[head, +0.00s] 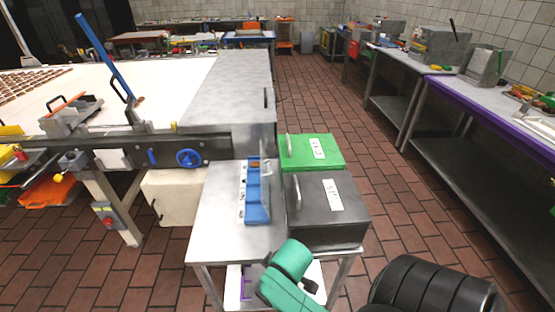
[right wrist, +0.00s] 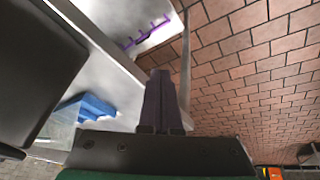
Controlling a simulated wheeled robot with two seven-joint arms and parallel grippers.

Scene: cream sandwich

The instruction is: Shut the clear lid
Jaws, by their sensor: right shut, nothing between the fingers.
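The blue container (head: 257,198) sits on the steel table, with a white strip along its left side. Its clear lid (head: 268,190) appears to stand upright along the right side, so the container looks open. The blue container also shows at the lower left of the right wrist view (right wrist: 90,106), with a pale see-through panel beside it. My right gripper (right wrist: 160,78) is shut and empty, apart from the container, near the table's edge. The head view shows my green right arm part at the bottom but not the fingers. My left gripper is in neither view.
A green box (head: 300,153) and a dark box (head: 313,215), each with a handle and white label, stand close to the container's right. The steel table (head: 220,225) is bare to its left. A conveyor machine with a blue knob (head: 188,158) stands behind.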

